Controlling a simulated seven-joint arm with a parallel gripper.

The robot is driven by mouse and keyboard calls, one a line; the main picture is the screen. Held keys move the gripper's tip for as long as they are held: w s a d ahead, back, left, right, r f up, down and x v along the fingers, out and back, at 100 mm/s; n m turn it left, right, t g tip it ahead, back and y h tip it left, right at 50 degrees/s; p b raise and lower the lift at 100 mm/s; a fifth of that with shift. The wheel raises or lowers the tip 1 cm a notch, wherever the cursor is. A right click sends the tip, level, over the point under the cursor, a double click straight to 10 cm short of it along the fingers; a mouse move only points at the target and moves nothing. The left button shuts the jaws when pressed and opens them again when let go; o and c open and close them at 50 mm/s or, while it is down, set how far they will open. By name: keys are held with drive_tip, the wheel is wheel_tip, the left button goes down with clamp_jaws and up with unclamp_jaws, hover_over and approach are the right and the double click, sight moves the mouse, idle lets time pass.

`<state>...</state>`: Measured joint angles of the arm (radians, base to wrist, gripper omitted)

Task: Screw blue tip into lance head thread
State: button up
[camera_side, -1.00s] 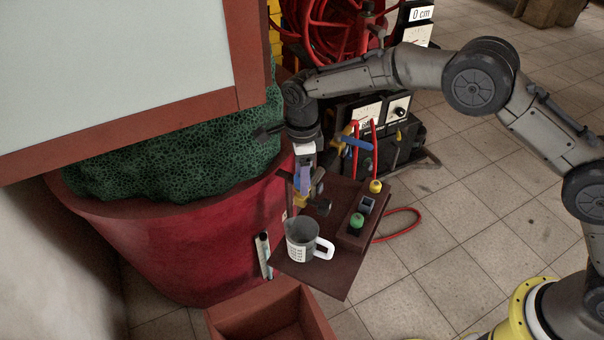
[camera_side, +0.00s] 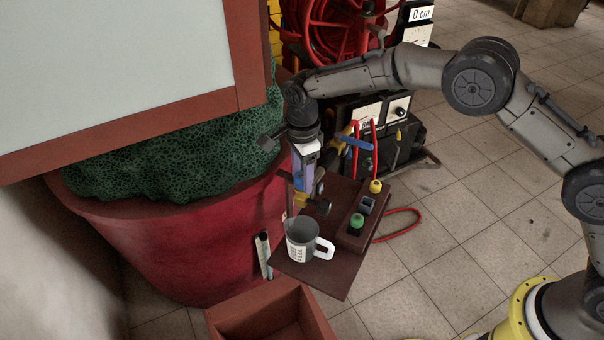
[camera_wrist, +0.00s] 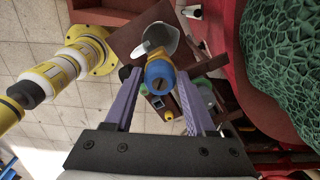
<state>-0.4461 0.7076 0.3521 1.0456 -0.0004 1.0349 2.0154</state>
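The blue tip (camera_wrist: 159,76) is the round blue piece with a dark slot, between my fingers in the wrist view. It sits against a yellow-brass piece (camera_wrist: 157,48), which looks like the lance head. In the side view, small blue and yellow parts (camera_side: 319,188) show just below my gripper (camera_side: 308,177). My gripper also shows in the wrist view (camera_wrist: 159,80), with purple fingers on both sides of the blue tip. A narrow gap seems to show beside the tip, so the fingers look open around it. The thread is hidden.
A dark shelf (camera_side: 324,279) carries a grey mug (camera_side: 298,246) and a rack (camera_side: 350,241) with a green cap (camera_side: 357,220), a yellow cap (camera_side: 375,186) and a slot between. A red planter (camera_side: 190,245) stands close on the left. A brown crate (camera_side: 262,307) is below.

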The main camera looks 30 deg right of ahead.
sight(302, 175)
drive_tip(key=c, duration=0.5)
drive_tip(key=shift+m, duration=0.9)
drive_tip(key=shift+c, duration=0.2)
drive_tip(key=shift+m, duration=0.6)
drive_tip(key=o, duration=1.1)
drive_tip(key=shift+c, duration=0.2)
wheel_tip(302, 175, up, 12)
